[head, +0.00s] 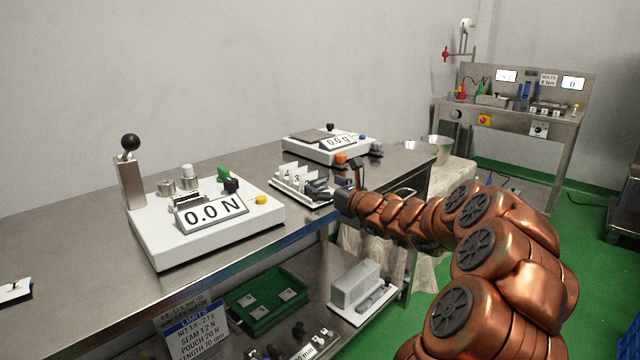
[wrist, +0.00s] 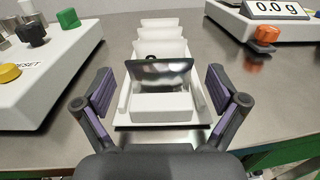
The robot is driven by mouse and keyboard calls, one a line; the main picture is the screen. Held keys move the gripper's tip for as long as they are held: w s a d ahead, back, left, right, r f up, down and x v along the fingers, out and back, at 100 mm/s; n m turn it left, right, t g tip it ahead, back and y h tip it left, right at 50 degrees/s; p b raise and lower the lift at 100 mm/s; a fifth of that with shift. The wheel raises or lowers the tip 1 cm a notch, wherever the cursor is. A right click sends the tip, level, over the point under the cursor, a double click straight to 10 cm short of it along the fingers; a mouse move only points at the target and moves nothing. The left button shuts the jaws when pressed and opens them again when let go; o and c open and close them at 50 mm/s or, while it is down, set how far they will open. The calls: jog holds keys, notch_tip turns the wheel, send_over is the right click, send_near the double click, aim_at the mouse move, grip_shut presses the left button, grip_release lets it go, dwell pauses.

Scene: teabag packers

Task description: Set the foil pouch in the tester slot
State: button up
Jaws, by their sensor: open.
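A white rack (head: 285,189) holds several upright white cards or pouches in a row. In the wrist view, a dark, shiny upright sheet, seemingly the foil pouch (wrist: 160,72), stands nearest me in the rack (wrist: 123,106). My gripper (wrist: 159,92) is open, with one finger on each side of the rack's near end and visible gaps to the pouch. In the head view my gripper (head: 322,190) hides that end of the rack. The tester (head: 165,235), a white box reading 0.0 N, stands to the left with a metal clamp (head: 188,199) on top; its slot is not clear.
A balance (head: 320,150) reading 0.0 g stands behind the rack. The tester's black-knobbed lever (head: 130,170) stands up at its left. A small card (head: 15,289) lies on the steel bench. A green tray (head: 265,318) is on the shelf below. The left bench top is mostly clear.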

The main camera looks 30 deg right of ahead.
aim_at(322, 180)
jog(key=s, duration=0.1)
jog(key=s+p, duration=0.1)
jog(key=s, duration=0.1)
jog(key=s+r, duration=0.1)
jog(key=shift+s+d, duration=0.3)
jog(key=shift+d, duration=0.05)
jog(key=shift+s, duration=0.65)
